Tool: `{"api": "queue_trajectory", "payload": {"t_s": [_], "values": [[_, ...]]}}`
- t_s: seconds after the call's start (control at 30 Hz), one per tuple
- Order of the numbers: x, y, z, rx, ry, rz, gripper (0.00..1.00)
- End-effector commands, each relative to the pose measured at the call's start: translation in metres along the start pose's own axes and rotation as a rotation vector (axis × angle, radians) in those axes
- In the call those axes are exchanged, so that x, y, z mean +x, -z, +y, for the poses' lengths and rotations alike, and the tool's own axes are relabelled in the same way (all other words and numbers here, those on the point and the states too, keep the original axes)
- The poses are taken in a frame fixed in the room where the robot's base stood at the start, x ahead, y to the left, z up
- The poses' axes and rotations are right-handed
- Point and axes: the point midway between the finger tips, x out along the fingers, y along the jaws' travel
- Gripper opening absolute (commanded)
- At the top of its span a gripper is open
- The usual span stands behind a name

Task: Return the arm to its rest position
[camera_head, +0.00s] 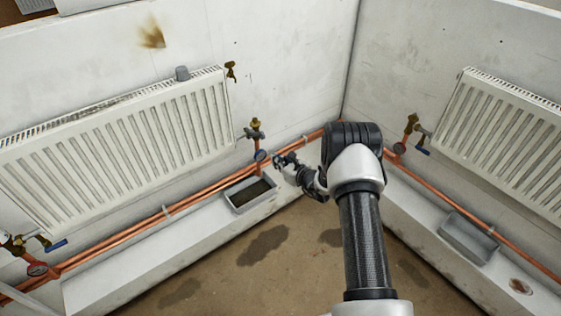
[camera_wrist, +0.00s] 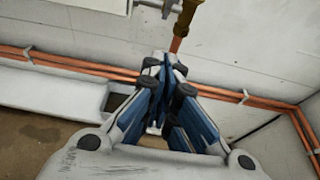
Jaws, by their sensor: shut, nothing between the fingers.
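My arm reaches forward over the floor in the head view, with its elbow raised near the corner of the two walls. My gripper (camera_head: 281,161) is at the left of the elbow, near the copper pipes and the valve beside the left radiator. In the wrist view my gripper (camera_wrist: 166,72) has its fingers together with nothing between them. The wrist view shows the brass valve fitting (camera_wrist: 187,15) and copper pipe beyond the fingertips. Whether the fingers touch the pipe or valve cannot be told.
A left radiator (camera_head: 125,145) and a right radiator (camera_head: 505,140) hang on the walls. A grey tray with dark contents (camera_head: 232,203) sits on the left ledge, close to my gripper. Another grey tray (camera_head: 466,240) is on the right ledge. The stained floor (camera_head: 255,275) between the ledges is clear.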

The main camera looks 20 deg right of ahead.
Motion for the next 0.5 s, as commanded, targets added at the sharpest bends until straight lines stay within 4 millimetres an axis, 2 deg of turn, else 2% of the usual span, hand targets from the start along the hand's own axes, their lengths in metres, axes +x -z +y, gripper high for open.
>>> {"api": "queue_trajectory", "payload": {"t_s": [0.13,0.37,0.43,0.5], "values": [[-0.018,0.000,0.000,0.001,0.000,0.001,0.00],[-0.025,0.001,0.001,-0.001,-0.002,0.000,0.00],[-0.025,-0.005,0.004,-0.014,-0.013,-0.004,0.00],[-0.026,-0.021,0.013,-0.051,-0.046,-0.010,0.00]]}}
